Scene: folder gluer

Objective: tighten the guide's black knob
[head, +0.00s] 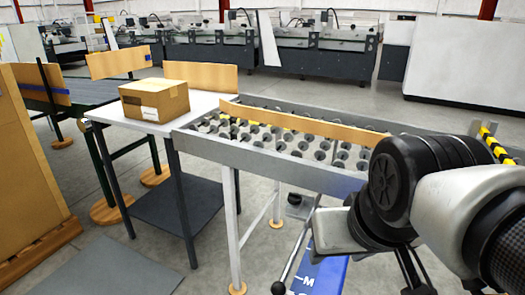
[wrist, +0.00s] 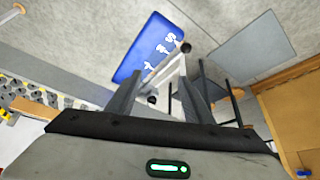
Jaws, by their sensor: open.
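The wooden guide (head: 300,122) runs as a long board across the roller table (head: 270,165). A small black ball (head: 279,288) ends a grey rod below the table, at the bottom of the head view. I cannot tell whether it is the guide's knob. In the head view my arm hides the table's right end, and the fingers are not clear there.
A cardboard box (head: 155,99) sits on the white side table (head: 112,112) left of the rollers. A blue floor mat (head: 318,275) and grey mat (head: 115,268) lie below. Tall brown panels (head: 35,150) stand at left. Open floor lies between the table and the rear machines.

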